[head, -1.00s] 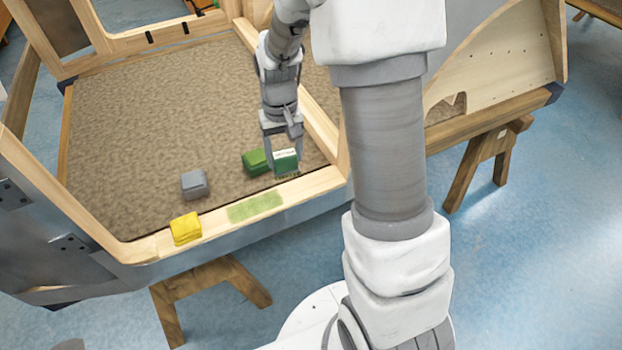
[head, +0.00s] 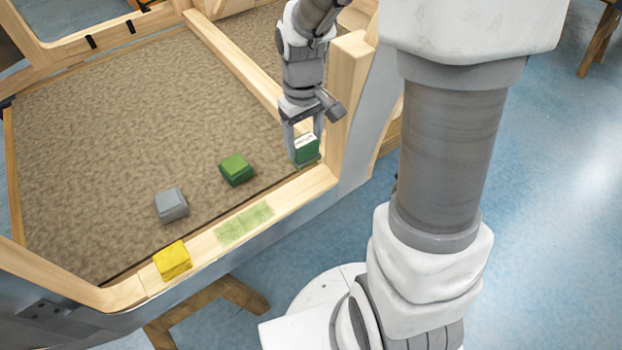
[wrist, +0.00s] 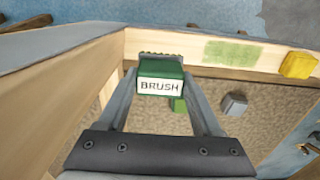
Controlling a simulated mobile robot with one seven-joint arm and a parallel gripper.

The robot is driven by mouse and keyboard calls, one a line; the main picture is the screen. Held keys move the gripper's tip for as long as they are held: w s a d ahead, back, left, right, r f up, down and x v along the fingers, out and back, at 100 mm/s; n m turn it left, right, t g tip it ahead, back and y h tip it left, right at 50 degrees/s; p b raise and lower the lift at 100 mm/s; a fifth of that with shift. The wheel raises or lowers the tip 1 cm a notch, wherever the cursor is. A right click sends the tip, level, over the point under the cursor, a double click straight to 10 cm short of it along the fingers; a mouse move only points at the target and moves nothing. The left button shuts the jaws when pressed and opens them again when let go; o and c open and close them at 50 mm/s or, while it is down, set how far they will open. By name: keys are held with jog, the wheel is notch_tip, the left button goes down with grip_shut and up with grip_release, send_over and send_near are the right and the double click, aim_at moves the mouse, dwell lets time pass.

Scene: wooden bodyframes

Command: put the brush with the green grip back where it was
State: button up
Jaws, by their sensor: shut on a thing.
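The brush with the green grip (head: 307,151) has a white label reading "BRUSH" in the wrist view (wrist: 160,86). My gripper (head: 304,158) is shut on its grip, with a finger on each side. The brush is upright, bristles away from my wrist, near the right end of the front wooden rail, by the corner post. I cannot tell whether its bristles touch the wood. A pale green patch (head: 245,224) marks the rail to the left of the brush; it also shows in the wrist view (wrist: 232,52).
A green block (head: 236,168) and a grey block (head: 171,203) lie on the brown floor panel (head: 110,140). A yellow block (head: 172,260) sits on the front rail, left of the patch. The wooden corner post (head: 348,85) stands close right of my gripper.

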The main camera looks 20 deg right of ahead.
notch_tip(320, 180, down, 10)
jog(key=shift+r+b, duration=0.1)
jog(key=shift+b, duration=1.1)
jog(key=shift+f, duration=0.3)
jog(key=o, duration=1.3)
jog(key=shift+r, duration=0.1)
